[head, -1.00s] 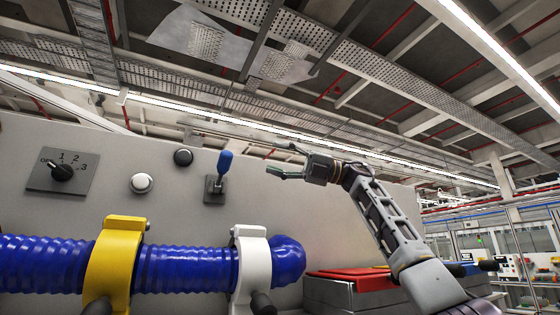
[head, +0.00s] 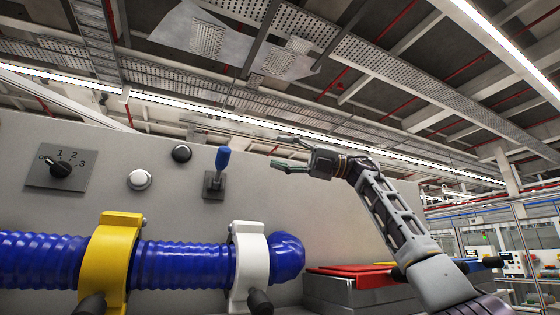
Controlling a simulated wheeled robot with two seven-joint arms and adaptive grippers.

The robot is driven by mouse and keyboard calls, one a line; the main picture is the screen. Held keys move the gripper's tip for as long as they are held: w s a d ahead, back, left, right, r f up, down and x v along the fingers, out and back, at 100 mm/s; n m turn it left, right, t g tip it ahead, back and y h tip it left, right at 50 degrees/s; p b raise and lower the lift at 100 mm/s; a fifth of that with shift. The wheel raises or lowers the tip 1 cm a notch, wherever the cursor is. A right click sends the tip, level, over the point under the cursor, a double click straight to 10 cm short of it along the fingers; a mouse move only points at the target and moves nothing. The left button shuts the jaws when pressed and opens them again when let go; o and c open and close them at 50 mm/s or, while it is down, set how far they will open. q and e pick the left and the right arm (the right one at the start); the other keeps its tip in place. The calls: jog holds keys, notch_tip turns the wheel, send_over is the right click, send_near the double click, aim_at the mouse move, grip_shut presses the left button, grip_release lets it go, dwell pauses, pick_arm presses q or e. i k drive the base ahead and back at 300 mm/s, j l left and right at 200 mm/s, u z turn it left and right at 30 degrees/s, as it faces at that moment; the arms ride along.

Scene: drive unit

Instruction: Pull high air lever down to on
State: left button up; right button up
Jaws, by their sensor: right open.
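The air lever has a blue handle (head: 222,159) and stands upright on a small dark base plate (head: 214,185) on the grey panel. My right gripper (head: 281,153) is to the right of the lever, at about the height of the handle's top. Its two fingers are spread and point left toward the lever, with nothing between them. A gap shows between the fingertips and the handle. My left gripper is not in view.
The grey panel (head: 330,205) also carries a numbered rotary knob (head: 61,169), a white button (head: 139,180) and a black button (head: 181,153). Below, a blue corrugated hose (head: 185,265) runs through a yellow clamp (head: 108,262) and a white clamp (head: 250,262). A red item (head: 360,275) lies at lower right.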

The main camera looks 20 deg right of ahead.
aim_at(222, 159)
jog(key=k, duration=1.5)
